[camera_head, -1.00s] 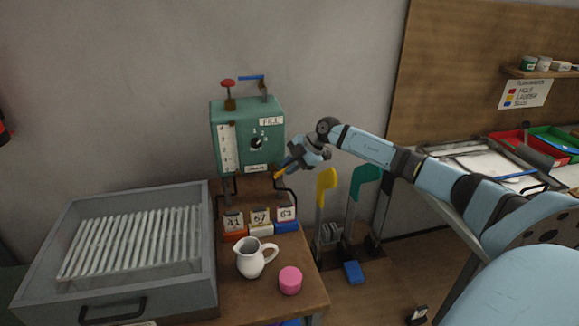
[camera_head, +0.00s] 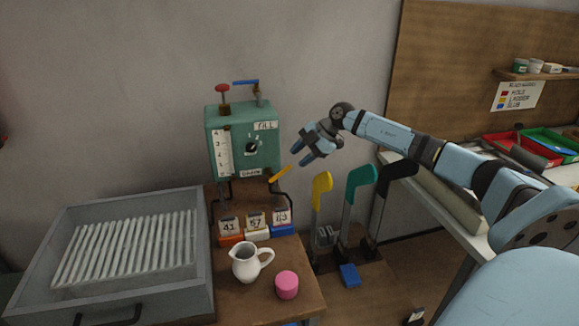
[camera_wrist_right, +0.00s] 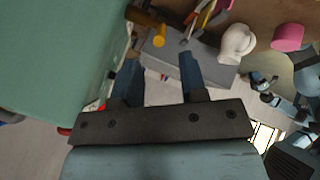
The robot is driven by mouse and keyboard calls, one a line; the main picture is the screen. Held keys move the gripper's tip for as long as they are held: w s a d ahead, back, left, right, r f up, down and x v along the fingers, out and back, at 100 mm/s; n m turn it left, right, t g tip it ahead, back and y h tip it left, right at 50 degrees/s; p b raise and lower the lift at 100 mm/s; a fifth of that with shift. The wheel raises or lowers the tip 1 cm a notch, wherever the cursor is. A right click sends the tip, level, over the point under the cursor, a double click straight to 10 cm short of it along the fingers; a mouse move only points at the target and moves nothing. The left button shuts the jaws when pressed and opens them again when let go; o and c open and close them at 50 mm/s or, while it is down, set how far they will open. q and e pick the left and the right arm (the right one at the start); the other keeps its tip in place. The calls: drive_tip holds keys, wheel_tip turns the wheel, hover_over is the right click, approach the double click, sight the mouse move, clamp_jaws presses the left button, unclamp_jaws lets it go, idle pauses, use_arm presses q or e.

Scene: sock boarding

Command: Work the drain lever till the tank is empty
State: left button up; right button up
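The green tank (camera_head: 262,158) stands on the wooden bench in the head view, with a white gauge strip (camera_head: 224,152) and a small dial on its front. I cannot read the level. The yellow drain lever (camera_head: 281,173) sticks up and right from the tank's lower right corner. My right gripper (camera_head: 299,157) is just above and right of the lever's end and seems apart from it. In the right wrist view its fingers (camera_wrist_right: 158,75) are spread with nothing between them, and the lever (camera_wrist_right: 146,27) shows beyond them. My left gripper is out of view.
A white jug (camera_head: 246,264) and a pink cylinder (camera_head: 287,285) stand on the bench before the tank. Numbered blocks (camera_head: 257,234) sit behind them. A grey tray (camera_head: 45,275) of white rods is at left. Yellow, green and black upright forms (camera_head: 360,178) stand right of the bench.

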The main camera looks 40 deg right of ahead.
drive_tip(key=v, duration=0.6)
drive_tip(key=shift+s+d+r, duration=0.15)
drive_tip(key=shift+r, duration=0.15)
